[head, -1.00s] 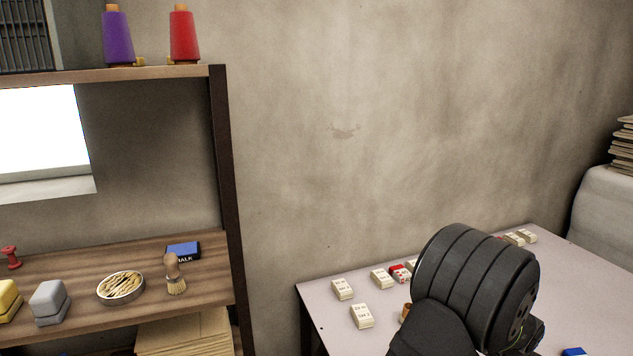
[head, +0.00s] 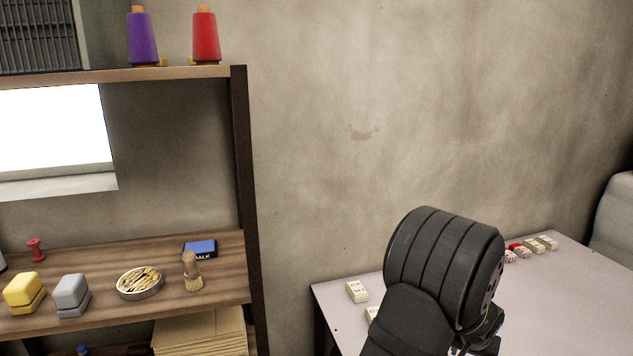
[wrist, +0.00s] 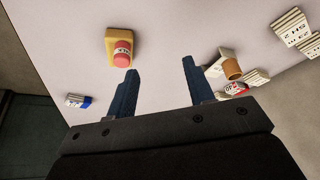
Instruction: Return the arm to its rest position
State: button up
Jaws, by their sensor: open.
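My arm's dark, ribbed link stands in front of the table in the head view, at the lower right; the gripper's fingers are hidden there. In the wrist view my gripper (wrist: 158,85) shows two dark blue fingers set apart, with nothing between them. They are above the pale table (wrist: 170,30). A pink-red spool on a yellow block (wrist: 120,48) lies beyond the left finger. A brown cylinder with a pale card stack (wrist: 228,68) lies to the right of the right finger.
The table (head: 560,310) carries several small white card stacks (head: 357,291) along its back edge. A wooden shelf (head: 100,285) at left holds a yellow block (head: 24,291), a grey block (head: 71,295), a round tin (head: 140,283), a brush (head: 192,272) and a blue chalk box (head: 200,249).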

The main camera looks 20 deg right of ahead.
jog(key=w+a+f+n+y, duration=0.1)
jog(key=w+a+f+n, duration=0.2)
jog(key=w+a, duration=0.8)
jog(key=shift+w+f+t, duration=0.3)
jog(key=shift+w+f, duration=0.1)
jog(key=shift+w, duration=1.05)
jog(key=s+d+r+m, duration=0.3)
jog(key=s+d+r, duration=0.1)
jog(key=s+d, duration=0.8)
jog(key=s, duration=0.3)
jog(key=shift+s+m+g+h, duration=0.3)
jog(key=shift+s+g+h, duration=0.05)
jog(key=shift+g+h, duration=0.05)
jog(key=shift+w, duration=0.1)
